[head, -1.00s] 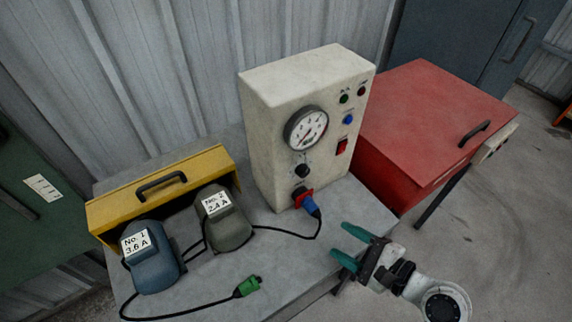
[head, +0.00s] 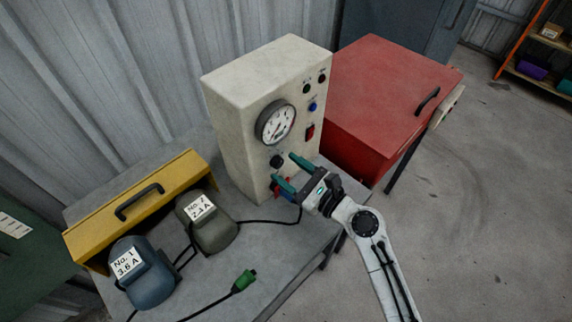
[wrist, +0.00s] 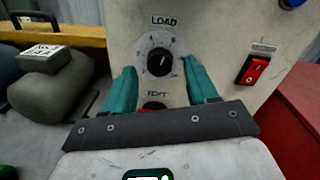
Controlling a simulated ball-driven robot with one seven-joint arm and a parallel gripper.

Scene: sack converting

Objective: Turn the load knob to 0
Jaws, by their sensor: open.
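The load knob (wrist: 160,62) is a round black knob on a white dial under the word LOAD in the wrist view. It also shows in the head view (head: 277,161) on the front of the cream control box (head: 225,110), below the gauge. My gripper (head: 286,171) is open, its two teal fingers in front of the panel near the knob. In the wrist view the fingers (wrist: 162,85) stand apart on either side of the knob and a little lower; I cannot tell whether they touch it. The knob's pointer setting is too small to read surely.
A red rocker switch (wrist: 255,70) is right of the knob. Two motors, No. 1 (head: 148,282) and No. 2 (head: 208,226), and a yellow box (head: 140,205) occupy the bench's left. A red cabinet (head: 390,90) stands right.

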